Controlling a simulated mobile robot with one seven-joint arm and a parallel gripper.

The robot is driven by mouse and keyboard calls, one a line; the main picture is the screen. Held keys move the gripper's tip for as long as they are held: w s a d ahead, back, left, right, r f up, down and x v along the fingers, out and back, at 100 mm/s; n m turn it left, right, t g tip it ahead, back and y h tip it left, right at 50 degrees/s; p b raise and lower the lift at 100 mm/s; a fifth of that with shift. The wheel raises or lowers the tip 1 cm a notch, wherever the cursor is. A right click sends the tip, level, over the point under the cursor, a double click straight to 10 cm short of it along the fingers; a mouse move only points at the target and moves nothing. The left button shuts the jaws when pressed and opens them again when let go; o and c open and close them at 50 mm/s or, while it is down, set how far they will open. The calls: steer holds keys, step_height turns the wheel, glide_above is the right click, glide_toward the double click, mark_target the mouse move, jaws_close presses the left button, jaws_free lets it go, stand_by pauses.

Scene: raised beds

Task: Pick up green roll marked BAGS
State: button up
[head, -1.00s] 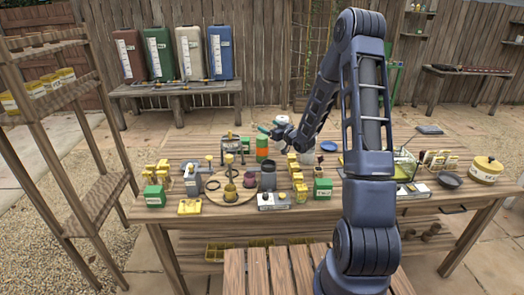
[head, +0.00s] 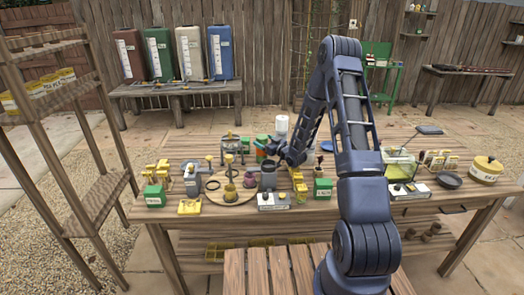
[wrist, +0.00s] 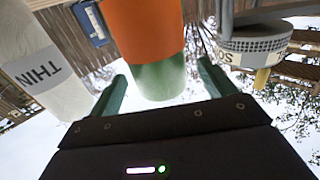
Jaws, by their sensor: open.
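A green roll with a wide orange band shows in the wrist view (wrist: 160,82), centred between the fingers. No BAGS lettering is readable on it. In the head view this green and orange roll (head: 261,148) stands on the table behind the grey cup, partly hidden by my gripper. My gripper (head: 270,151) is open. In the wrist view its two green fingers (wrist: 162,84) appear on either side of the roll's green end.
A grey round device (wrist: 255,45) is on the other side. A grey cup (head: 268,178), a round wooden board (head: 235,196) and several yellow items crowd the table (head: 165,228).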

steer(key=shift+x, duration=1.95)
steer(key=c, duration=1.6)
steer(key=shift+r, duration=0.15)
